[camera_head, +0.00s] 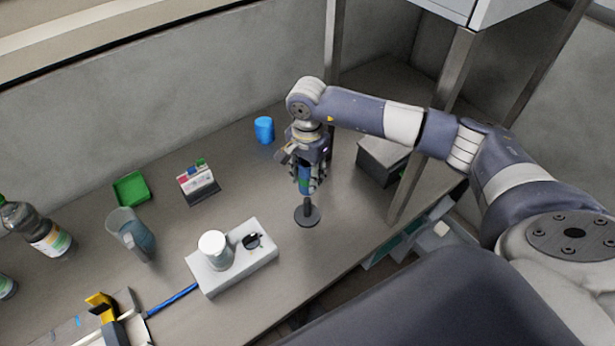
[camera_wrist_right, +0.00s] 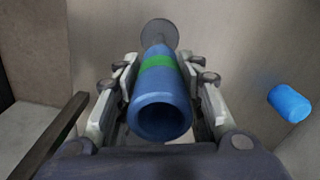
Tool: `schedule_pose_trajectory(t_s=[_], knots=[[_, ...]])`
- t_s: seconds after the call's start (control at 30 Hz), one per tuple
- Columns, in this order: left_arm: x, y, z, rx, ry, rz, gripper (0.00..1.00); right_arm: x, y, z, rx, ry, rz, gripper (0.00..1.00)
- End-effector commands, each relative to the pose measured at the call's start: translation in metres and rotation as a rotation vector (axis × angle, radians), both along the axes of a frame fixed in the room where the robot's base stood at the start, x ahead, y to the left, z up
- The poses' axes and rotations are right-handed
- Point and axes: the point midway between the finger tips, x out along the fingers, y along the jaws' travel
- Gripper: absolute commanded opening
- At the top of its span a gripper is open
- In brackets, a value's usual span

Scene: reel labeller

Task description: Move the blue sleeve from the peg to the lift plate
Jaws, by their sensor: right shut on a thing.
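The blue sleeve (camera_head: 305,181), with a green band, stands roughly upright between the fingers of my right gripper (camera_head: 307,181). In the right wrist view my right gripper (camera_wrist_right: 160,100) is shut on the sleeve (camera_wrist_right: 160,100), whose open, hollow end faces the camera. The peg (camera_head: 307,214) is a dark post on a round base, directly below the sleeve. Its lower shaft shows beneath the sleeve; I cannot tell whether its tip is inside. A white block (camera_head: 232,276) carries a raised round white piece (camera_head: 213,249), possibly the lift plate. My left gripper is not in view.
A solid-looking blue cylinder (camera_head: 264,130) stands behind the gripper. A small card stand (camera_head: 198,182), green tray (camera_head: 131,189), clear jug (camera_head: 131,234) and bottle (camera_head: 40,232) are to the left. A grey box (camera_head: 382,158) and metal posts (camera_head: 432,130) stand close on the right.

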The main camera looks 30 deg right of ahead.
Motion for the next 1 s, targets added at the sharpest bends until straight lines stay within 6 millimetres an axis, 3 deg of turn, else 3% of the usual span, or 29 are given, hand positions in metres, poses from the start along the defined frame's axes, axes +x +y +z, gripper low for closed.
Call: schedule_pose_trajectory(t_s=[0.63, 1.0], knots=[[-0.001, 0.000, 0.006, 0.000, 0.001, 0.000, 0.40, 0.000, 0.000, 0.039, 0.000, -0.001, 0.000, 0.06], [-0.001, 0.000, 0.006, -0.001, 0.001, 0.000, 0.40, 0.000, 0.000, 0.041, 0.000, 0.000, 0.002, 0.06]])
